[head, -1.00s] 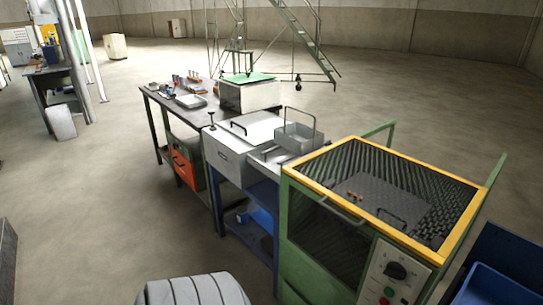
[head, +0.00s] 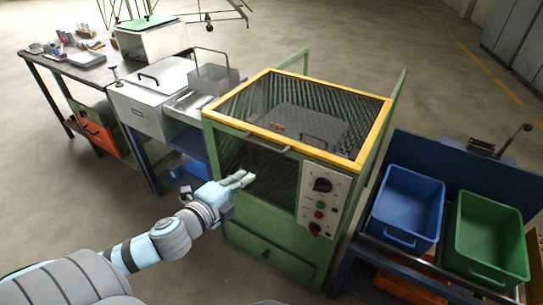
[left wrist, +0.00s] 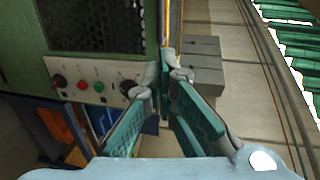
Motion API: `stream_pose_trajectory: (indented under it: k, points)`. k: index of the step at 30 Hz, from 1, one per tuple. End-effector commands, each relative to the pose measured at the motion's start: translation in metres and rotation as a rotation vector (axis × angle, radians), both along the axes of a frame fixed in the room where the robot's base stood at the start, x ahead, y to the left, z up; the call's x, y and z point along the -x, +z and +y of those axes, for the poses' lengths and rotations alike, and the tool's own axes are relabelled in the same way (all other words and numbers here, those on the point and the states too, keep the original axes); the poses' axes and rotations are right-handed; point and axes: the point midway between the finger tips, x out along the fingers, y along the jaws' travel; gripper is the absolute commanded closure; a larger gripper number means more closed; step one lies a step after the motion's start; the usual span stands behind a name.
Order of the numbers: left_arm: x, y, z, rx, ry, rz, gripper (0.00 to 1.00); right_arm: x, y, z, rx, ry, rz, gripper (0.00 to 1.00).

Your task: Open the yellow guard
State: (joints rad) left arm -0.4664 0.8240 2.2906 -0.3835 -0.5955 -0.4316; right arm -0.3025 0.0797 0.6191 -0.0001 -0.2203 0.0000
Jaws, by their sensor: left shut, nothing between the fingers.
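The yellow guard (head: 318,153) is a yellow-framed mesh lid lying down flat on top of the green machine (head: 270,228). A grey bar handle (head: 254,141) runs along its front edge. My left gripper (head: 248,179) is shut and empty, in front of the machine, lower than the handle and left of the control panel in the picture. It looks apart from the handle. In the left wrist view, the closed fingertips (left wrist: 168,62) lie near a strip of the yellow frame (left wrist: 165,25). My right gripper is not in view.
The control panel (head: 323,199) has a black knob and coloured buttons. A blue bin (head: 409,205) and a green bin (head: 487,240) stand to the right. A metal box with a lid (head: 150,95) and a workbench (head: 70,68) stand to the left. Green posts rise behind the guard.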

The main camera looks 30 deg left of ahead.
Motion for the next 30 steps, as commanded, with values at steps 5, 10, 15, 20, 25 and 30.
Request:
stream_pose_trajectory:
  k: [5,10,15,20,25,30]
  points:
    - [-0.019,-0.002,-0.002,-0.003,-0.005,-0.013,1.00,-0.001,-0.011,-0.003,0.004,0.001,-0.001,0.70]
    - [-0.053,-0.009,-0.002,0.005,-0.005,-0.014,1.00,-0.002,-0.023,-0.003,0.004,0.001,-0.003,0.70]
    - [-0.090,-0.016,-0.001,0.005,-0.005,-0.012,1.00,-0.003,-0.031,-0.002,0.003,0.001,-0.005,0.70]
    - [-0.118,-0.021,-0.001,0.004,-0.007,-0.010,1.00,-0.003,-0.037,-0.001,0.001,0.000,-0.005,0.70]
    - [-0.133,-0.024,0.000,0.000,-0.008,-0.008,1.00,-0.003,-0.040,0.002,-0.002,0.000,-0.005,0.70]
    - [-0.136,-0.023,0.000,0.000,-0.008,-0.008,1.00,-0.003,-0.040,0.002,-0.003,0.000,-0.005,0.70]
